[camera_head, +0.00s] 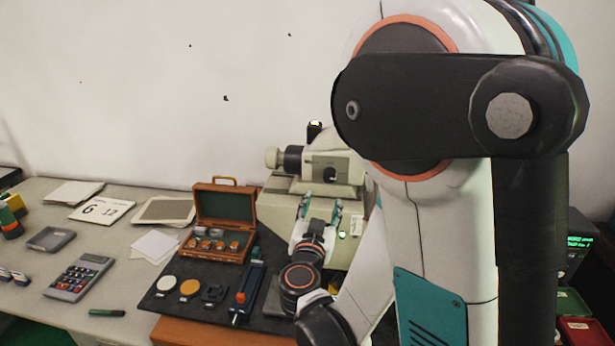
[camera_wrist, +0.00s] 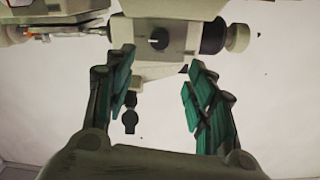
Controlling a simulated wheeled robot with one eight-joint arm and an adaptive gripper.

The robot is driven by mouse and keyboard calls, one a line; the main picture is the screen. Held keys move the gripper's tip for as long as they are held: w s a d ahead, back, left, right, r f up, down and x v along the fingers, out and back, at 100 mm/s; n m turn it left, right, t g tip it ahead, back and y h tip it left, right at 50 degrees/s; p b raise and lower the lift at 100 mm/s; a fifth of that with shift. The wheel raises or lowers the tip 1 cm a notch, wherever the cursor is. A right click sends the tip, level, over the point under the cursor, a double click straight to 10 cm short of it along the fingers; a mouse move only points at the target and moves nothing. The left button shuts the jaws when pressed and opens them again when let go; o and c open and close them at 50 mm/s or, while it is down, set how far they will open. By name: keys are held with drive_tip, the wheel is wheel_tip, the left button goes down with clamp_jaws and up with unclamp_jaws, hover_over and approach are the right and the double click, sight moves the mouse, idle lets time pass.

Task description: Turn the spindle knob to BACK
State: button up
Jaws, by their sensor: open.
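The beige machine (camera_head: 345,168) stands at the back of the bench. A small black knob (camera_head: 329,174) sits on the front face of its head; I take this as the spindle knob. In the wrist view, which looks upside down, the knob (camera_wrist: 158,38) shows as a dark round dial between my fingers. A black and cream cylinder (camera_head: 285,158) sticks out from the head's side. My gripper (camera_head: 318,208) is open and empty, in front of and below the knob. Its teal fingers (camera_wrist: 160,64) are apart and do not visibly touch the knob. No BACK label is readable.
An open wooden case (camera_head: 225,215) with small parts stands left of the machine on a dark mat (camera_head: 213,315). Discs and a blue-black tool (camera_head: 248,290) lie before it. A calculator (camera_head: 78,277) and papers lie farther left. My arm hides the right side.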

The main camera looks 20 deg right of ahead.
sight(329, 178)
drive_tip(key=x, duration=1.3)
drive_tip(key=shift+w+d, duration=0.3)
drive_tip(key=c, duration=1.1)
